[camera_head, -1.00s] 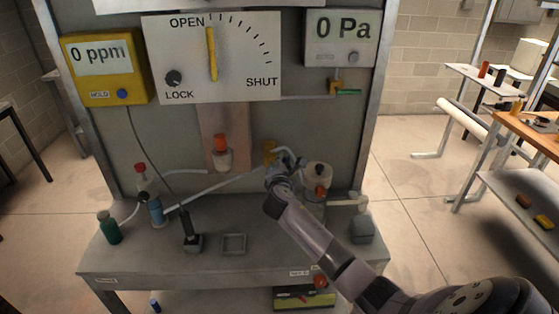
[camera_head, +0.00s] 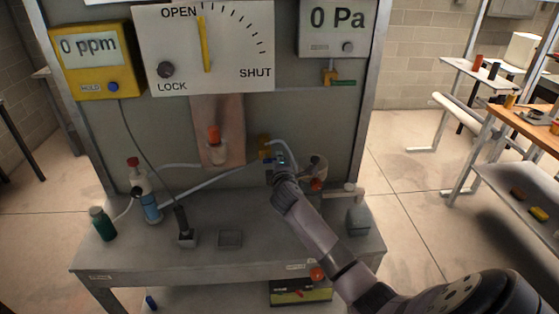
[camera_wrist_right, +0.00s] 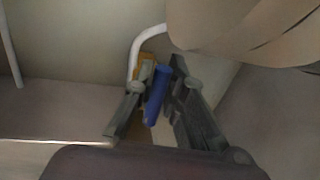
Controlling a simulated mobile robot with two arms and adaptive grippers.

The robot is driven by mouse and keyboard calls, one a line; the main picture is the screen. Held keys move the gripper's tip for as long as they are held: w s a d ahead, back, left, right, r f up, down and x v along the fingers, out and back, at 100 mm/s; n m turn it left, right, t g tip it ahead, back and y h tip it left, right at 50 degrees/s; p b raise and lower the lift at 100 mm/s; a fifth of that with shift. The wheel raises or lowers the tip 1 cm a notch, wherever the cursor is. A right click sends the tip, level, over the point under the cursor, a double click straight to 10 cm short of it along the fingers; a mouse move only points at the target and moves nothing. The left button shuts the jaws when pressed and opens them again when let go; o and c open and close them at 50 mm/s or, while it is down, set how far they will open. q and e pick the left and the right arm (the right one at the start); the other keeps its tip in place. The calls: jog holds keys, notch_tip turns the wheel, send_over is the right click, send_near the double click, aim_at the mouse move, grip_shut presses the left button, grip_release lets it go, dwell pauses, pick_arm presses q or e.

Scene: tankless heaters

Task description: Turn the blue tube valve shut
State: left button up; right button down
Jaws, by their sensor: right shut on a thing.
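The blue valve handle (camera_wrist_right: 156,95) shows between the fingers of my right gripper (camera_wrist_right: 160,80) in the right wrist view. The gripper is shut on it. A yellow-brown fitting (camera_wrist_right: 146,70) and a pale tube (camera_wrist_right: 143,42) lie just beyond the handle. In the head view my right gripper (camera_head: 283,163) reaches to the back of the bench and mostly hides the handle. The dial board (camera_head: 210,45) has its yellow pointer (camera_head: 205,44) upright, near OPEN. My left gripper is not in view.
A clear jar (camera_head: 318,165) stands right beside my gripper. The yellow meter (camera_head: 90,60) reads 0 ppm and the gauge (camera_head: 337,27) reads 0 Pa.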

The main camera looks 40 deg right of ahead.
dwell(0.3)
jog(key=c, duration=1.6)
grip_release()
jog(key=v, duration=1.2)
